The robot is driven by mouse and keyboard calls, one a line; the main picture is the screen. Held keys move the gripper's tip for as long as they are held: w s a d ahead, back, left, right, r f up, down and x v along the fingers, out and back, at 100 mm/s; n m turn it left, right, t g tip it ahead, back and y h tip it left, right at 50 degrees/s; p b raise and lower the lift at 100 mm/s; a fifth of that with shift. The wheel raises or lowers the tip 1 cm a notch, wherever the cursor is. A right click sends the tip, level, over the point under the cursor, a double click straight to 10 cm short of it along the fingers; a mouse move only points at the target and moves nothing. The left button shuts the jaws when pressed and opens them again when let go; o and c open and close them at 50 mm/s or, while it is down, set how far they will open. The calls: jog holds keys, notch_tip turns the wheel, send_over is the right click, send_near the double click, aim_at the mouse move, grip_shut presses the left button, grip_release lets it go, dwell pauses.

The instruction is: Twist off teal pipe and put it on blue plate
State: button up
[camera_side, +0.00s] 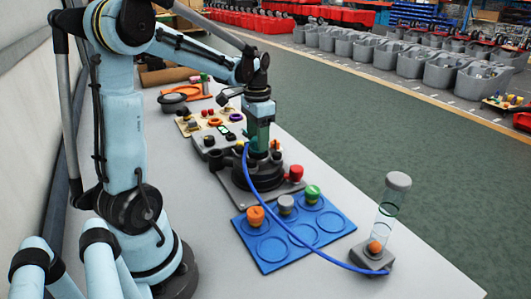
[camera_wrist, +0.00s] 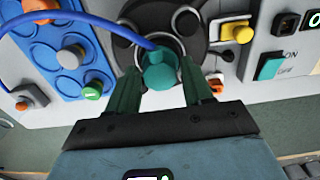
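The teal pipe (camera_wrist: 160,72) stands on a dark round mount (camera_wrist: 185,25) in the wrist view. A blue hose joins it. My gripper (camera_wrist: 160,78) has a green finger on each side of the pipe, close to it; contact is unclear. In the side view my gripper (camera_side: 259,138) points down over the dark mount (camera_side: 258,170), and the pipe is mostly hidden there. The blue plate (camera_side: 305,233) lies in front of the mount. It holds an orange (camera_side: 256,216), a grey (camera_side: 286,204) and a green piece (camera_side: 312,194); other round spots are empty.
The blue hose (camera_side: 262,195) arcs across the plate to a grey base with a clear tube (camera_side: 386,212) at right. A red knob (camera_side: 296,173) sits beside the mount. A control box (camera_side: 215,140) and trays stand behind.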

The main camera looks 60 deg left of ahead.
grip_shut()
jog(key=shift+n, duration=0.8)
jog(key=shift+n, duration=0.8)
jog(key=shift+n, duration=0.7)
jog(key=shift+n, duration=0.3)
jog(key=shift+o, duration=1.6)
grip_release()
